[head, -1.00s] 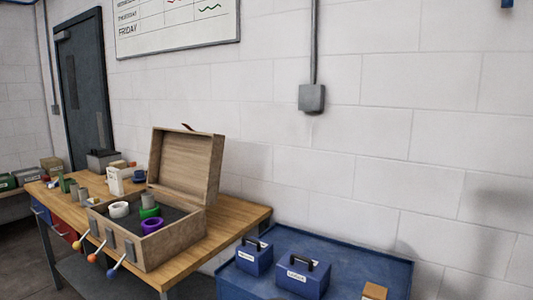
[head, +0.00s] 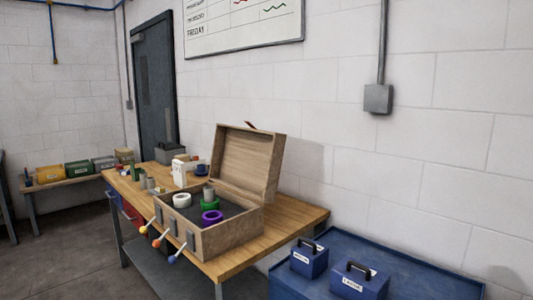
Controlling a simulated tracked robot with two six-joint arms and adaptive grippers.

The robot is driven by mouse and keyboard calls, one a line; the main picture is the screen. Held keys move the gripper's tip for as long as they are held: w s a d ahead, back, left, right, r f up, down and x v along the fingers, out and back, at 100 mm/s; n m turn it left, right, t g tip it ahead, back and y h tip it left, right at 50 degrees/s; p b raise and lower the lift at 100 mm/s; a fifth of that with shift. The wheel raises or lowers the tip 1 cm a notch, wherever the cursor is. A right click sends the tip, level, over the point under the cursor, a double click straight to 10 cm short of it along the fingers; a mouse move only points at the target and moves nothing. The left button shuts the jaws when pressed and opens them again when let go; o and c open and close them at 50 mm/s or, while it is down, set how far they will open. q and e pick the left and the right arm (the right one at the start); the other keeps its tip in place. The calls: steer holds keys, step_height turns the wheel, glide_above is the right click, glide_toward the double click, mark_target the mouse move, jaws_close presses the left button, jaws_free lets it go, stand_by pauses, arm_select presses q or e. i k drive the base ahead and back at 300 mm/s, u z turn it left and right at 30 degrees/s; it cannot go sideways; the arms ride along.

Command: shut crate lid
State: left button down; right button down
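A wooden crate (head: 232,234) stands on the workbench (head: 300,222) near its front edge. Its lid (head: 248,160) is open and stands up at the back, tilted backward. Inside, on a dark lining, are a white ring (head: 181,200), a green ring (head: 208,205) with a grey cylinder (head: 208,193) at it, and a purple ring (head: 212,217). Several ball-tipped levers, such as an orange one (head: 155,242), stick out at the crate's front. Neither of my grippers shows in the head view.
Blue boxes with black handles (head: 309,260) (head: 360,281) sit on a blue surface (head: 410,276) at the lower right. Small items and a white box (head: 180,172) stand behind the crate. A bench with coloured bins (head: 78,174) is at the far left. Floor (head: 60,250) is clear at the left.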

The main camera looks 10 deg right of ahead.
mark_target(248, 162)
steer(key=z, duration=0.1)
steer(key=i, duration=1)
steer(key=u, duration=0.1)
